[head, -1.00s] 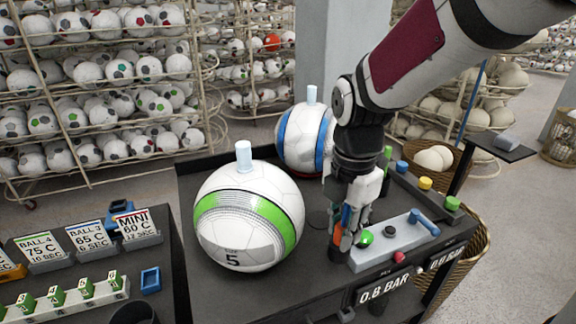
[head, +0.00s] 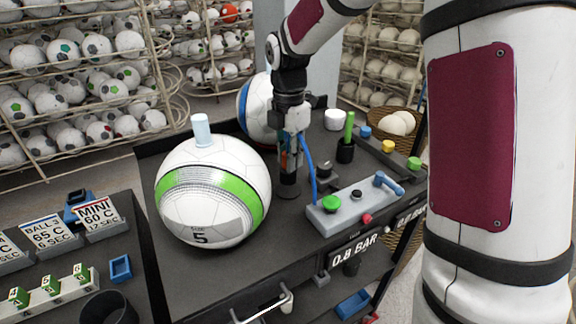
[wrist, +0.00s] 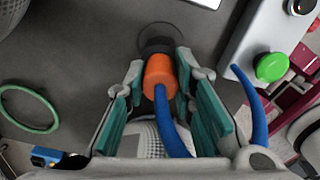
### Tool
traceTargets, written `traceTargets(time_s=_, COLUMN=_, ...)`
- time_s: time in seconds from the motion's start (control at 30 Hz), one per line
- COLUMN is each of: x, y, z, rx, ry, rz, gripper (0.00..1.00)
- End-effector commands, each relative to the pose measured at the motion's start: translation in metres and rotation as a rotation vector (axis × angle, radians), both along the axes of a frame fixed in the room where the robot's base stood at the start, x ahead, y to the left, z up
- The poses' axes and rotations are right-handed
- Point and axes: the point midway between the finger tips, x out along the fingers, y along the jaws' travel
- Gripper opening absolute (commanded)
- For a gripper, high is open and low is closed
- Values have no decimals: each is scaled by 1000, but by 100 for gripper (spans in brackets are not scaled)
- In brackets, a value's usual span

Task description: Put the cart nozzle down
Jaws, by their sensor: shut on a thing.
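The cart nozzle (wrist: 160,76) is orange, with a blue hose running from it. In the wrist view it sits between the teal pads of my gripper (wrist: 158,88), which is shut on it. Its far end is at a dark round holder (wrist: 157,40); I cannot tell how far in it sits. In the head view my gripper (head: 290,150) points down over the dark upright holder (head: 288,186) on the black cart top (head: 225,272). The fingers hide most of the nozzle there. The blue hose (head: 309,165) hangs to the right of the fingers.
A large white and green ball (head: 213,190) stands left of my gripper, and a blue and white ball (head: 258,112) behind it. A grey control block (head: 355,205) with a green button and blue lever is close on the right. A black cup (head: 345,152) holds a green stick.

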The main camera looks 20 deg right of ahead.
Motion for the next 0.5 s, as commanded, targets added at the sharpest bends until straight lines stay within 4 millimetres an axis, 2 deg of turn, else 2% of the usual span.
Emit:
traceTargets(time_s=0.23, x=-2, y=0, z=-29, rx=0, ry=2, rz=0, gripper=0)
traceTargets(time_s=0.5, x=-1, y=0, z=-32, rx=0, ry=0, rz=-1, gripper=0)
